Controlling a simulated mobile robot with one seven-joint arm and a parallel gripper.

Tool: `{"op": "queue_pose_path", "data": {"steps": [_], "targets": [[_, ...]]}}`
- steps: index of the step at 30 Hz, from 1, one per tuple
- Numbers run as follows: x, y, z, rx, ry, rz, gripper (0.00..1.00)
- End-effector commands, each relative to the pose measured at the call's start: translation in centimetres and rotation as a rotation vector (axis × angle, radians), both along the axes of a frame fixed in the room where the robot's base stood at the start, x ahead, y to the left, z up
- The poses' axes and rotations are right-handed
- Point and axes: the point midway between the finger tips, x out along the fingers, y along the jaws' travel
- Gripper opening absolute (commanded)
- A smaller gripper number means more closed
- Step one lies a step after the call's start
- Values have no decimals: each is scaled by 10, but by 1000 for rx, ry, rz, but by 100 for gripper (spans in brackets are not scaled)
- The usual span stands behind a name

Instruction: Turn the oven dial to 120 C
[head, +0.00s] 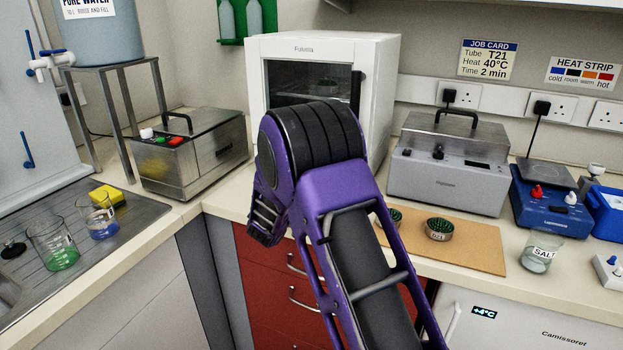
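The oven (379,65) is a white box standing at the back of the bench, with a dark glass door and a dark upright handle at the door's right edge. Its door looks shut, and a small dish shows dimly behind the glass. My purple and black arm crosses in front of the oven and covers its lower front. No dial shows on the parts of the oven that I can see, so its setting cannot be read. My gripper's fingertips are not visible; only arm links show, so I cannot tell its place relative to the dial.
A steel bath (193,155) stands left of the oven and another lidded bath (449,165) stands right. A cork board (480,247) with small green-filled dishes lies in front. A blue hotplate (548,205) and a SALT beaker (540,253) are at right. Glass beakers (52,245) stand at left.

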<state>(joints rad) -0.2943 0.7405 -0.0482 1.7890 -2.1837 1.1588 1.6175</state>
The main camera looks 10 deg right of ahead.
Motion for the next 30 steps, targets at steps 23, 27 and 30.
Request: {"op": "queue_pose_path", "data": {"steps": [23, 27, 30], "targets": [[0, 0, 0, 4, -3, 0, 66], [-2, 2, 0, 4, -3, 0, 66], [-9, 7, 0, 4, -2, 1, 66]]}}
